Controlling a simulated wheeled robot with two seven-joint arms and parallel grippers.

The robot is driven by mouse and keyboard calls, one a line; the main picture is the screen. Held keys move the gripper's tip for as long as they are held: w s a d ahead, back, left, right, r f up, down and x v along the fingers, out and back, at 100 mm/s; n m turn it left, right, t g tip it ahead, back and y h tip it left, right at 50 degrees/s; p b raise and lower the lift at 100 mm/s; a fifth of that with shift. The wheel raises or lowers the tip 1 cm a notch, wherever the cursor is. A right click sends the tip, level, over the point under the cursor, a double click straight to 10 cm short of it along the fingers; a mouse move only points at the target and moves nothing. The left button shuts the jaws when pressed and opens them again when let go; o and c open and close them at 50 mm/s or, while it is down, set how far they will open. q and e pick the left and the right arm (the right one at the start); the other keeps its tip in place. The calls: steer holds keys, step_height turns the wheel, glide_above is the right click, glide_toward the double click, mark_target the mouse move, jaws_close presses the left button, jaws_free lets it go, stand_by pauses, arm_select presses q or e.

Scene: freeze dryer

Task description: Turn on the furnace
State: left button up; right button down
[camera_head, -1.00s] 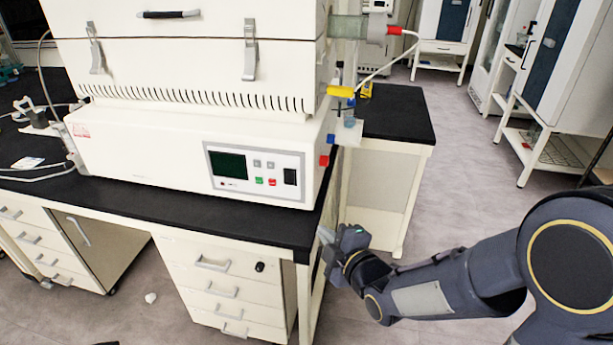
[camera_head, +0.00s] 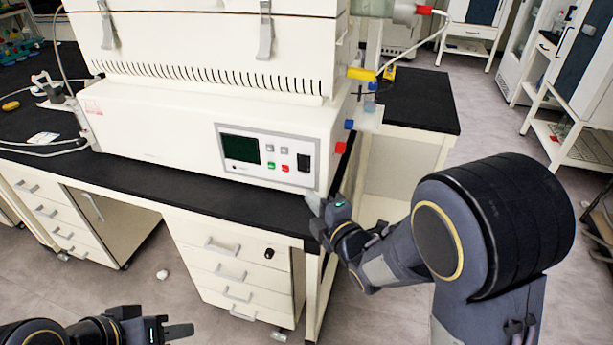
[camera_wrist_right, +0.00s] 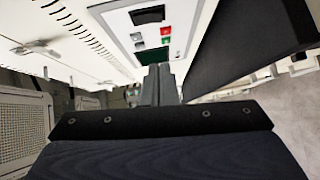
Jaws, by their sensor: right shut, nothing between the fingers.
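The white furnace (camera_head: 150,132) stands on the black bench. Its front panel has a dark green screen (camera_head: 240,148), a green button (camera_head: 271,166), a red button (camera_head: 285,168) and a black switch (camera_head: 304,163). My right gripper (camera_head: 313,203) is shut and empty at the bench's front edge, below and apart from the panel. In the right wrist view its shut fingers (camera_wrist_right: 158,72) point toward the panel, where the black switch (camera_wrist_right: 147,15) and red button (camera_wrist_right: 166,31) show. My left gripper (camera_head: 180,331) is low at the lower left, far from the furnace; its finger gap is unclear.
The black bench top (camera_head: 200,189) runs under the furnace, with white drawers (camera_head: 232,270) below. A yellow fitting (camera_head: 361,74) and tubing stick out at the furnace's right. A second black-topped table (camera_head: 420,100) stands behind. Open floor lies at the right.

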mark_target(300, 170)
steer(key=w, duration=0.3)
steer(key=w+a+p, duration=0.1)
steer(key=w, duration=0.2)
steer(key=w+f, duration=0.1)
steer(key=w, duration=0.2)
steer(key=shift+a, duration=0.25)
steer(key=shift+w, duration=0.1)
steer(key=shift+w+f+b, duration=0.15)
steer(key=shift+f+b, duration=0.25)
steer(key=shift+b, duration=0.5)
steer(key=shift+r, duration=0.35)
steer(key=shift+f, duration=0.1)
